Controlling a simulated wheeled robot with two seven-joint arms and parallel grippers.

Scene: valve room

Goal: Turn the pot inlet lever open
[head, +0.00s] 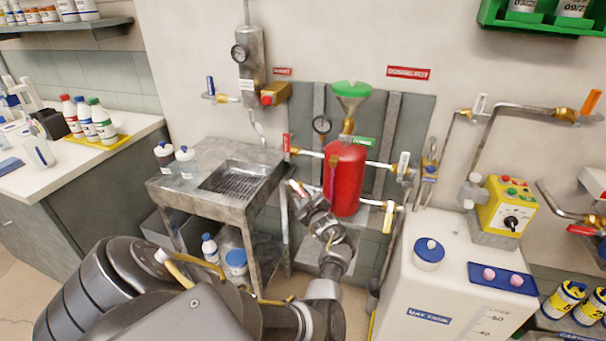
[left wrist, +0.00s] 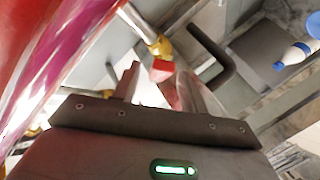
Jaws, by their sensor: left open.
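The red dosing pot (head: 345,178), with a green funnel (head: 352,90) on top, is mounted on a grey wall panel. Valve levers sit on its side pipes: a red-tagged one (head: 287,143) at upper left, a white one (head: 403,163) at upper right and another (head: 388,216) at lower right. I cannot read which is the inlet. My left gripper (head: 300,192) is at the pot's lower left. In the left wrist view my open left gripper (left wrist: 158,88) has a red lever end (left wrist: 163,70) at its fingertips, near a brass fitting (left wrist: 160,46). Contact is unclear. My right gripper is not in view.
A grey sink stand (head: 175,190) with bottles is left of the pot. A white tank (head: 425,280) with a blue-lidded cap stands close on the right. A yellow control box (head: 507,205) is beyond it.

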